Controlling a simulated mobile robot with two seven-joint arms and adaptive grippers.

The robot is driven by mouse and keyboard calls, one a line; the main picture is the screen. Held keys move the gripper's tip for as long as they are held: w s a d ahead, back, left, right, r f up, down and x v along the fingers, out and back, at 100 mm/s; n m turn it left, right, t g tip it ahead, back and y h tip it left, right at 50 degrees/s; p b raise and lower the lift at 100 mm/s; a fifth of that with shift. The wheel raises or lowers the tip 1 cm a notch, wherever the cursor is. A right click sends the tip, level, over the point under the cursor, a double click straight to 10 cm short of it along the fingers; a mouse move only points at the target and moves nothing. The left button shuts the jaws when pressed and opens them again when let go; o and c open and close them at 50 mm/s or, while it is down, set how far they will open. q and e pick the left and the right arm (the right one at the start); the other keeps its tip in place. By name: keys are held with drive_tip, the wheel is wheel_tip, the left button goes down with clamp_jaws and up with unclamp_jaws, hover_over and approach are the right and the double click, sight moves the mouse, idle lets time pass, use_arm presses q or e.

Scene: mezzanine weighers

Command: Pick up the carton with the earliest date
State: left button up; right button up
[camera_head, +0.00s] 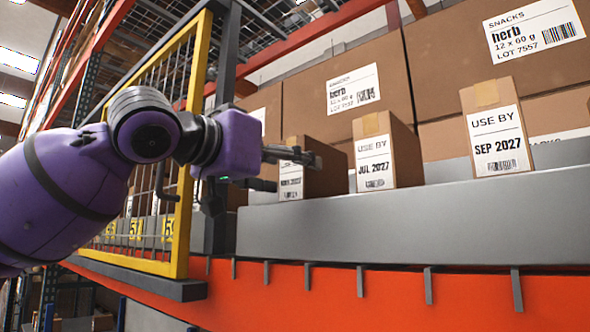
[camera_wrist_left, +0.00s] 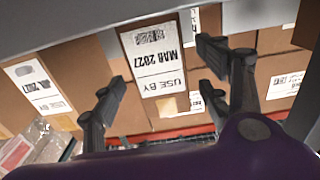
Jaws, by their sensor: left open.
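Three small brown cartons with white USE BY labels stand in a row on a grey ledge (camera_head: 400,222). The left carton (camera_head: 325,178) has its label partly hidden by my left gripper in the head view; in the wrist view this carton (camera_wrist_left: 158,62) appears upside down and reads MAR 2027. The middle carton (camera_head: 376,158) reads JUL 2027 and also shows at the left of the wrist view (camera_wrist_left: 38,88). The right carton (camera_head: 497,135) reads SEP 2027. My left gripper (camera_head: 292,170) is open in front of the MAR carton, its fingers spread to both sides. My right gripper is out of view.
Large brown SNACKS herb boxes (camera_head: 350,85) stand close behind the cartons. A yellow-framed mesh guard (camera_head: 190,150) stands left of the ledge, beside my left arm. An orange beam (camera_head: 390,290) runs below the ledge. Gaps separate the cartons.

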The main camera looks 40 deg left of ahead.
sight(316, 176)
use_arm(q)
drive_tip(key=shift+w+f, duration=0.1)
drive_tip(key=shift+w, duration=0.7)
drive_tip(key=w, duration=0.5)
drive_tip(key=shift+w+d+f+b, duration=0.2)
drive_tip(key=shift+w+b, duration=0.1)
drive_tip(key=shift+w, duration=0.1)
drive_tip(key=shift+w+r, duration=0.1)
drive_tip(key=shift+w, duration=0.2)
drive_tip(key=shift+w+d+r, duration=0.1)
drive_tip(key=shift+d+r, duration=0.05)
drive_tip(key=shift+c, duration=0.5)
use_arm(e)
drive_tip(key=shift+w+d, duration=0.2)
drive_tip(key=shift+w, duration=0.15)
